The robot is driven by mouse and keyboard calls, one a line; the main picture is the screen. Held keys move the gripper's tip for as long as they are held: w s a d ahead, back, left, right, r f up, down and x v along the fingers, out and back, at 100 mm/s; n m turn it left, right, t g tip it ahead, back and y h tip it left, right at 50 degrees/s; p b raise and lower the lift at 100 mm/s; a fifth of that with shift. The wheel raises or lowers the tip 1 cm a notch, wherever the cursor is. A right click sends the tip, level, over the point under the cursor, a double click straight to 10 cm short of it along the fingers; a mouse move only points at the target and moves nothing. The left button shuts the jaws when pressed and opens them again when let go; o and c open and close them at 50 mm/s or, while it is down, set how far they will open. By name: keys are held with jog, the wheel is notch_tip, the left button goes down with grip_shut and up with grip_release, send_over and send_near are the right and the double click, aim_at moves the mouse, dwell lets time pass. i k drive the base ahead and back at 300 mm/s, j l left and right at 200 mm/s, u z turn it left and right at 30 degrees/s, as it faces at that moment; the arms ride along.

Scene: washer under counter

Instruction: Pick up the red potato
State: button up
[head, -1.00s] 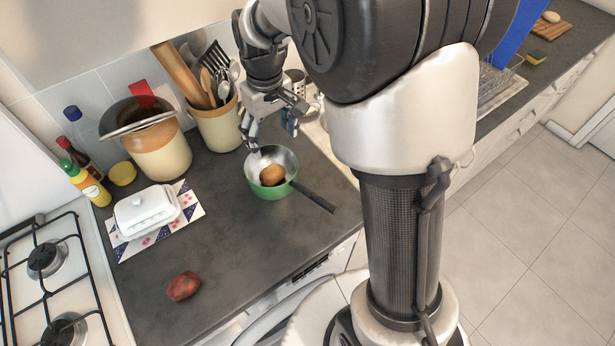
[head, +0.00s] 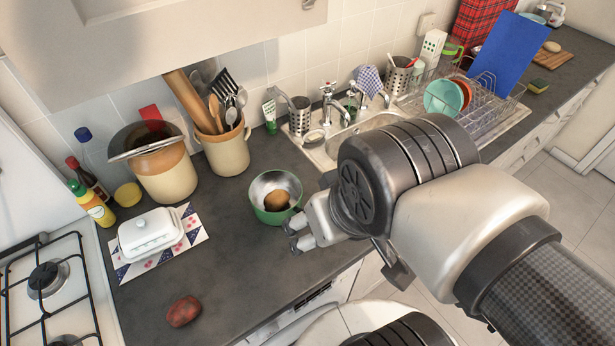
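The red potato (head: 184,311) lies on the dark counter near its front edge, to the right of the stove. Nothing touches it. My gripper (head: 293,234) is at the right of the green pan, well up and to the right of the red potato. Its two fingertips are apart with nothing visible between them, so it looks open and empty. My arm hides part of the gripper.
A green pan (head: 256,206) holds a brown potato (head: 277,200); its handle is hidden by my gripper. A white butter dish (head: 150,236) stands on a patterned mat (head: 195,237) behind the red potato. The stove (head: 88,318) is at left. Counter between potato and pan is clear.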

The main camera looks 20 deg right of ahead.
aim_at(184, 309)
jog(key=u, duration=1.45)
jog(key=z, duration=2.55)
jog(key=u, duration=2.55)
jog(key=i+j, duration=0.15)
jog(key=j, duration=0.2)
